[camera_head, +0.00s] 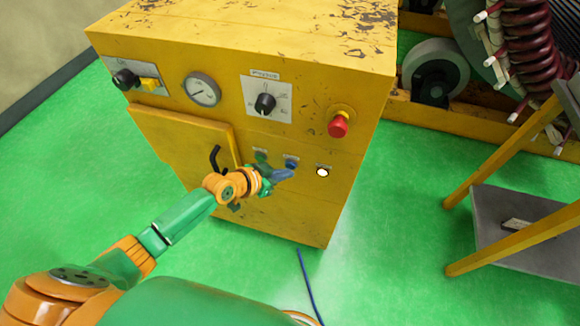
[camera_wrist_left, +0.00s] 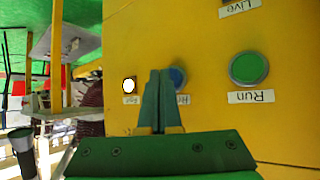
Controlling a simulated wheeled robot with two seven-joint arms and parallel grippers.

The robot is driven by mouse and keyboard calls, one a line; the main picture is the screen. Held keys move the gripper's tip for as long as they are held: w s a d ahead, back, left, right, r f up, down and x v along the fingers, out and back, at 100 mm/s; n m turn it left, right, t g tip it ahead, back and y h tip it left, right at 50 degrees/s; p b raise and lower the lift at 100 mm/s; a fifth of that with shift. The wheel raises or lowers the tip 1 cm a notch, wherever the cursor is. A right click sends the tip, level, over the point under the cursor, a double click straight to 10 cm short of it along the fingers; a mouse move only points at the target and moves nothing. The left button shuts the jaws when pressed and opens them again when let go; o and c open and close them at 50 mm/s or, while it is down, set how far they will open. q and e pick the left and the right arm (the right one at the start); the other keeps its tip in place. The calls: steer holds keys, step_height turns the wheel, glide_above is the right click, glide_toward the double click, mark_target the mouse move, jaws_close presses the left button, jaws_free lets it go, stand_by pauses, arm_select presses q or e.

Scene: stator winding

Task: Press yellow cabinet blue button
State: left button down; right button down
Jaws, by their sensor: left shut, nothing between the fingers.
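The yellow cabinet (camera_head: 225,50) stands in the middle of the head view, with scuffed paint. Its blue button (camera_head: 291,162) sits in the lower row on the front face, between a green button (camera_head: 260,155) and a white one (camera_head: 322,172). My left gripper (camera_head: 284,174) is shut and empty, with its tips at or just in front of the blue button. In the left wrist view, the closed fingers (camera_wrist_left: 157,92) partly cover the blue button (camera_wrist_left: 178,78). I cannot tell whether the tips touch it. My right gripper is not in view.
A red knob (camera_head: 338,125) sticks out above the button row. A black handle (camera_head: 215,158) is on the cabinet door near my left wrist. A yellow-legged stand (camera_head: 500,175) is at the right. Green floor is open at the left.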

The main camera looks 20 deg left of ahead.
arm_select(q)
steer(key=shift+w+b, duration=0.35)
steer(key=shift+w, duration=0.05)
stand_by(0.5)
steer(key=shift+r, duration=0.1)
steer(key=shift+s+p, duration=0.65)
steer(key=shift+s, duration=0.15)
steer(key=s+p, duration=0.3)
steer(key=s, duration=0.2)
steer(key=shift+a, duration=0.1)
stand_by(0.7)
